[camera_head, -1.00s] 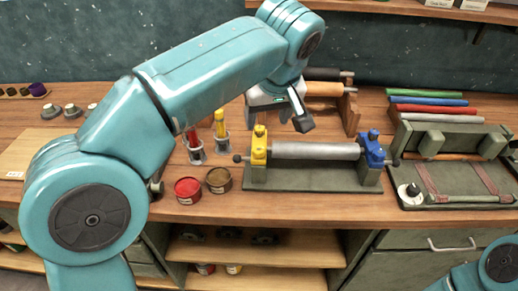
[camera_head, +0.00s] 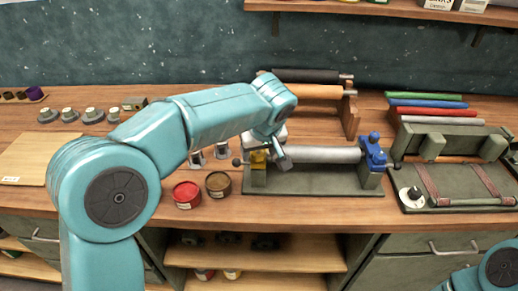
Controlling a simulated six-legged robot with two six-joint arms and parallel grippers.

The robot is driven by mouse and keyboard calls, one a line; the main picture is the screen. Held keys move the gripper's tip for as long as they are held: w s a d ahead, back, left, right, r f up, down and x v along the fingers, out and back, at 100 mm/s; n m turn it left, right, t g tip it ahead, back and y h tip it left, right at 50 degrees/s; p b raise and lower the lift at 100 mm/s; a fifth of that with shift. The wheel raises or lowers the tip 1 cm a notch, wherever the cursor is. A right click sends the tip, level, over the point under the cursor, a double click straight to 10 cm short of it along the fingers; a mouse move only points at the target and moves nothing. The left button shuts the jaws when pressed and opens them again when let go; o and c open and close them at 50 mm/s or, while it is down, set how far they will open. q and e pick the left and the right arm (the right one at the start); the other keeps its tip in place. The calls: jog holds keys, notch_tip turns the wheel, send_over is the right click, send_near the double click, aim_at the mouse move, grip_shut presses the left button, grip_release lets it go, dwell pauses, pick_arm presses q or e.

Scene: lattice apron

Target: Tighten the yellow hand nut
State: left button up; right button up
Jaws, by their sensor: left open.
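A grey roller (camera_head: 318,154) lies across a dark green stand (camera_head: 310,185), between a yellow end block (camera_head: 258,158) on the left and a blue end block (camera_head: 374,155) on the right. The blue block has a blue knob on top. My left gripper (camera_head: 272,153) is open at the yellow block, over its top. The gripper and arm hide the yellow hand nut there, and I cannot tell whether the fingers touch it. My right gripper is out of view; only part of my right arm shows at the lower right.
A red tin (camera_head: 187,195) and a brown tin (camera_head: 218,184) stand left of the stand. A rack with a black and an orange roller (camera_head: 305,92) stands behind. A green press (camera_head: 455,165) and several coloured rolls are at the right. The front edge strip is clear.

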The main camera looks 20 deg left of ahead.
pick_arm(q)
jog(key=c, duration=1)
jog(key=shift+c, duration=0.2)
jog(key=shift+m, duration=0.3)
jog(key=shift+a+m+h+b, duration=0.1)
jog(key=shift+m+h+b, duration=0.3)
jog(key=shift+m, duration=0.5)
jog(key=m+h, duration=0.1)
jog(key=m, duration=0.1)
jog(key=shift+a+m+t, duration=0.1)
jog(key=shift+m+t, duration=0.2)
jog(key=shift+t, duration=0.1)
jog(key=m+h+p, duration=0.1)
jog(key=m, duration=0.2)
jog(key=shift+a+r+p, duration=0.1)
jog(key=shift+a+p, duration=0.05)
jog(key=shift+p, duration=0.15)
jog(key=shift+a+m+h+p, duration=0.15)
jog(key=shift+m+h+p, duration=0.7)
jog(key=shift+m, duration=1.25)
jog(key=shift+g, duration=0.3)
